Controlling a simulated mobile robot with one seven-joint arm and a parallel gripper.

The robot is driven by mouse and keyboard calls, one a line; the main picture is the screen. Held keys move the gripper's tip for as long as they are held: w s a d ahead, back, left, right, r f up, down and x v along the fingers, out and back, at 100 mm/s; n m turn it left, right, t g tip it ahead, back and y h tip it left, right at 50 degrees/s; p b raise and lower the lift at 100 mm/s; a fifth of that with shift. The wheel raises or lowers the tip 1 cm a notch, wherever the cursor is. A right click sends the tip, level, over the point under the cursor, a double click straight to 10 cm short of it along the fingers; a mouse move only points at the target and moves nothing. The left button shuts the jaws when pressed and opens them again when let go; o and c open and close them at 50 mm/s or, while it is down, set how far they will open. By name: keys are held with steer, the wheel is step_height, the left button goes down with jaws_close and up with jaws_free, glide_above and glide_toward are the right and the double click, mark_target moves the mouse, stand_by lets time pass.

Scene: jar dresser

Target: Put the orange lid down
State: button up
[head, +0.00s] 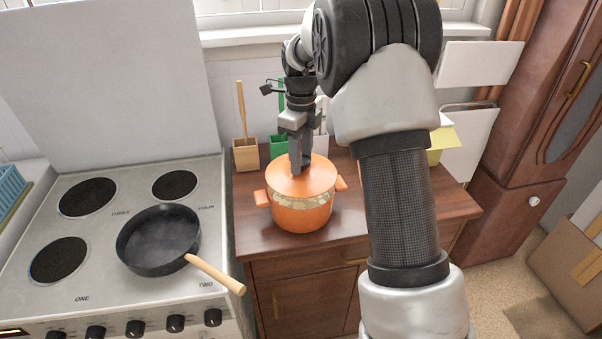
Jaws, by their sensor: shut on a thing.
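The orange lid (312,181) is over an orange pot (301,216) with two side handles on the brown dresser top (253,238). Pale contents show in a gap between the lid's front edge and the pot's rim, so the lid sits slightly raised or tilted. My gripper (301,166) comes down from above and is shut on the lid at its top middle. The lid's knob is hidden by the fingers.
A stove with a black frying pan (159,240) stands at the left, its wooden handle pointing toward the dresser. A wooden utensil holder (246,155) and a green box (279,147) stand behind the pot. My arm hides much of the dresser's right side.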

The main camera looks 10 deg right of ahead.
steer(key=shift+f, duration=2.2)
steer(key=o, duration=1.1)
steer(key=shift+f, duration=0.1)
steer(key=shift+o, duration=0.2)
